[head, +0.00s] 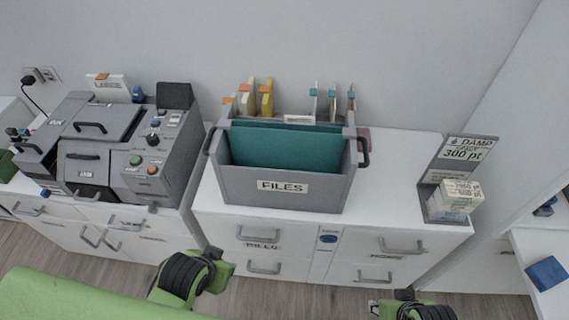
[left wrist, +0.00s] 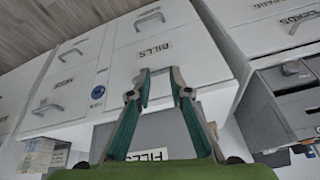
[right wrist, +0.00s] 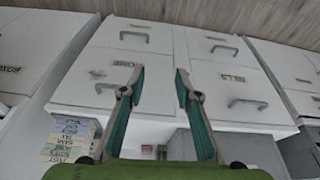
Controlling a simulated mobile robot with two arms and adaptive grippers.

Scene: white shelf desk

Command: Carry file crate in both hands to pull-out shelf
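The grey file crate (head: 283,192) stands upright on the white desk top (head: 396,208). It has a FILES label, teal folders (head: 287,147) inside and a dark handle on each side. My left gripper (head: 214,262) is in front of the desk, below and apart from the crate; in the left wrist view its two teal-lined fingers (left wrist: 160,88) are spread with nothing between them. My right gripper (head: 388,302) is low at the front right, partly cut off; in the right wrist view its fingers (right wrist: 160,86) are spread and empty. I cannot identify a pull-out shelf.
A grey machine (head: 135,145) with buttons stands left of the crate. A grey stand with stacked paper boxes (head: 454,198) is at the desk's right end. Drawers with handles (head: 262,237) face me. Desk top between crate and stand is clear.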

